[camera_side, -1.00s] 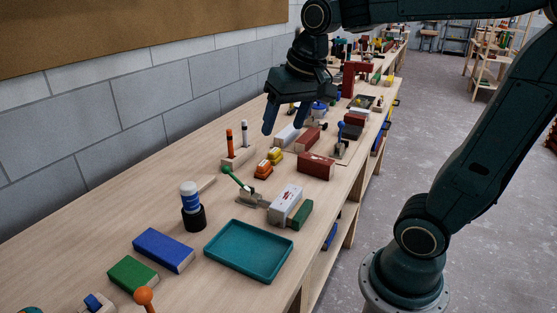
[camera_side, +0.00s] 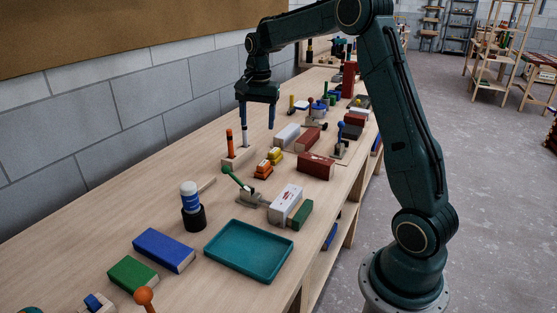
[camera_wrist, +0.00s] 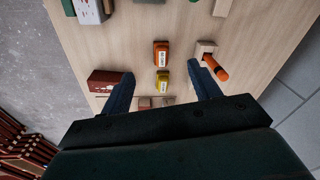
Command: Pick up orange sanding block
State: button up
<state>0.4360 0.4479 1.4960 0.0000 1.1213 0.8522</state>
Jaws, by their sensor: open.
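The orange sanding block (camera_side: 263,169) lies on the workbench in the side view, just in front of a yellow block (camera_side: 275,156). In the wrist view the orange block (camera_wrist: 161,53) is ahead of my fingertips, and the yellow block (camera_wrist: 163,80) lies between them. My gripper (camera_side: 257,118) points down, open and empty, above the bench and behind the orange block in the side view. Its two blue fingers also show in the wrist view (camera_wrist: 164,84). Nothing hides the orange block in the wrist view.
A wooden holder (camera_side: 238,158) with an upright orange-handled tool (camera_side: 229,143) stands close left of the blocks. A dark red block (camera_side: 316,166) lies to the right. A green-handled tool (camera_side: 237,179) and a teal tray (camera_side: 248,251) are nearer the camera.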

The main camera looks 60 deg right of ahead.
aim_at(264, 163)
jog(key=shift+w+d+f+m+g, duration=0.15)
jog(key=shift+w+d+f+m, duration=0.25)
jog(key=shift+d+f, duration=1.35)
jog(key=shift+w+d+f+m+g, duration=0.15)
jog(key=shift+w+f+m, duration=0.25)
jog(key=shift+f, duration=2.7)
jog(key=shift+w+d+f+m+g, duration=0.1)
jog(key=shift+w+d+f+m, duration=0.3)
jog(key=shift+d+f, duration=1.35)
jog(key=shift+s+a+f, duration=0.1)
jog(key=shift+a+f, duration=0.6)
jog(key=shift+f, duration=0.1)
jog(key=shift+d+f, duration=0.15)
jog(key=shift+f, duration=2.35)
jog(key=shift+c, duration=0.2)
jog(key=c, duration=1)
